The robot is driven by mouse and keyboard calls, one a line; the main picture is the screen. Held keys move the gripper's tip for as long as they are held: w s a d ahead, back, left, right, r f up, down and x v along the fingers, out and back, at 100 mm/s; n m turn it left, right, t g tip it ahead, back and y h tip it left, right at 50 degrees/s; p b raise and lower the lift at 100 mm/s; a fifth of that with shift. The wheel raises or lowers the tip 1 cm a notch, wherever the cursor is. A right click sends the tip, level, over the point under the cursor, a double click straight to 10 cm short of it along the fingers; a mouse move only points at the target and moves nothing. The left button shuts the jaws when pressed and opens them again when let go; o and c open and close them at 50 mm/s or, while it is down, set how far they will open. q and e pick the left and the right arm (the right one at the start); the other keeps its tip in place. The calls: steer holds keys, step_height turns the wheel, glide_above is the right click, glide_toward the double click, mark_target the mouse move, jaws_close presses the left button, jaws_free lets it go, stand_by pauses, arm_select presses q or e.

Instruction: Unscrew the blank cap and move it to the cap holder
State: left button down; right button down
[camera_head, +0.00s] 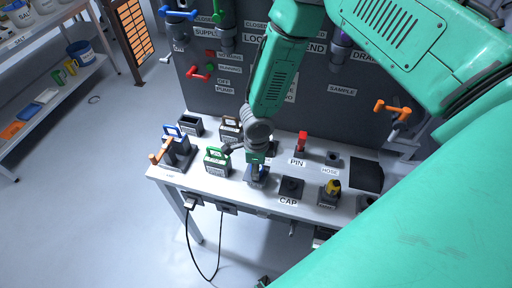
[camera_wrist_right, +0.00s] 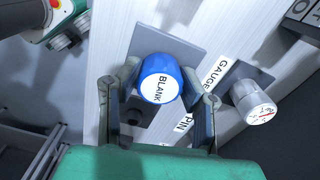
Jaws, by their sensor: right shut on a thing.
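The blank cap (camera_wrist_right: 160,78) is a blue round cap with a white top reading BLANK. In the wrist view it sits between the two fingers of my right gripper (camera_wrist_right: 158,100), which is shut on it. A grey square plate lies behind the cap; I cannot tell whether they touch. In the head view my right gripper (camera_head: 257,172) reaches down to the bench, and the cap is mostly hidden there. The cap holder (camera_head: 291,187), a dark square block behind the CAP label, stands just right of the gripper and looks empty. My left gripper is not in view.
The bench (camera_head: 225,192) also holds a green-handled block (camera_head: 217,160), a red pin (camera_head: 301,142) and a yellow-topped block (camera_head: 331,189). A round gauge (camera_wrist_right: 255,105) stands right of the cap in the wrist view. A dark panel with valves rises behind.

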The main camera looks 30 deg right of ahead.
steer(key=c, duration=1)
jaws_free()
steer(key=shift+w, duration=0.1)
step_height(320, 180, up, 12)
steer(key=shift+f, duration=0.1)
steer(key=shift+w, duration=0.1)
steer(key=shift+c, duration=0.3)
